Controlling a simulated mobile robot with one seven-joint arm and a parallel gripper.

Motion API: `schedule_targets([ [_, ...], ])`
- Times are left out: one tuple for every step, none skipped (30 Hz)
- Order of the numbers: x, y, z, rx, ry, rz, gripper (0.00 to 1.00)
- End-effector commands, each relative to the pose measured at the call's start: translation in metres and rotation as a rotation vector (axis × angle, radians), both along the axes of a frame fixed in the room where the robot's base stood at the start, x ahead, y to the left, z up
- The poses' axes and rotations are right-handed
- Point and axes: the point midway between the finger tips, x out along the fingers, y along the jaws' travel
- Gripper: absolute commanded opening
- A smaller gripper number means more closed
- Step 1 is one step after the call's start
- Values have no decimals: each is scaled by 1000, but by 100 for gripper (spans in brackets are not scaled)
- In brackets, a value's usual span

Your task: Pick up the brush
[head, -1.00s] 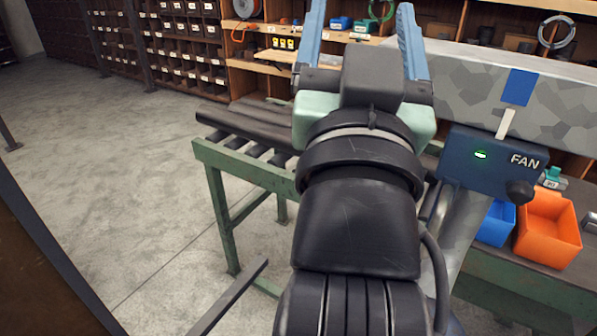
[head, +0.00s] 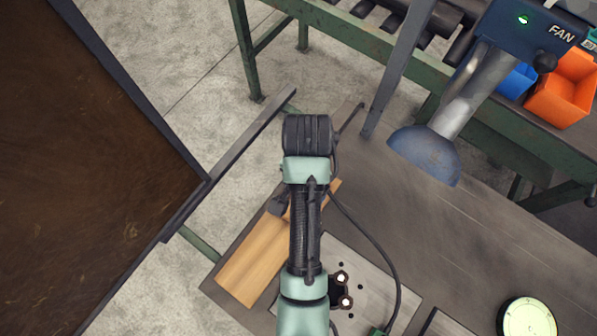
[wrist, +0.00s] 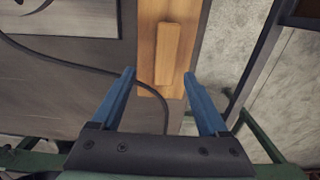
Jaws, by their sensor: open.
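A plain wooden board (head: 252,262) lies along the left edge of the dark workbench in the head view. The wrist view shows wood too, a flat board (wrist: 148,40) with a narrower raised wooden piece (wrist: 168,55) on it. This piece looks like the brush, seen from above; no bristles show. My gripper (wrist: 159,73) is open and empty, its two blue fingers apart, with the near end of the wooden piece seen between and beyond the fingertips. I cannot tell how high the fingers are.
A black cable (wrist: 80,68) runs across the bench by the board. A metal plate with a flange and bright bolts (head: 342,290) lies nearby. A fan hood (head: 428,155) hangs at right, near a grey post (head: 398,65). A brown panel (head: 85,170) stands at left.

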Motion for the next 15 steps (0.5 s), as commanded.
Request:
schedule_targets([
  [-1, 0, -7, 0, 1, 0, 78],
  [0, 0, -12, 0, 3, 0, 78],
  [0, 0, -17, 0, 0, 0, 78],
  [0, 0, -21, -1, 1, 0, 78],
  [0, 0, -23, -1, -1, 0, 78],
  [0, 0, -26, 0, -2, 0, 78],
  [0, 0, -27, 0, -2, 0, 78],
  [1, 0, -29, -1, -3, 0, 78],
  [1, 0, -31, -1, -3, 1, 78],
  [1, 1, -32, -1, -3, 1, 78],
  [1, 2, -35, 0, -2, 1, 78],
  [1, 3, -39, 0, -2, 2, 78],
  [0, 4, -43, -1, -1, 2, 78],
  [1, 6, -47, -1, -1, 3, 78],
  [1, 7, -53, -1, -2, 3, 78],
])
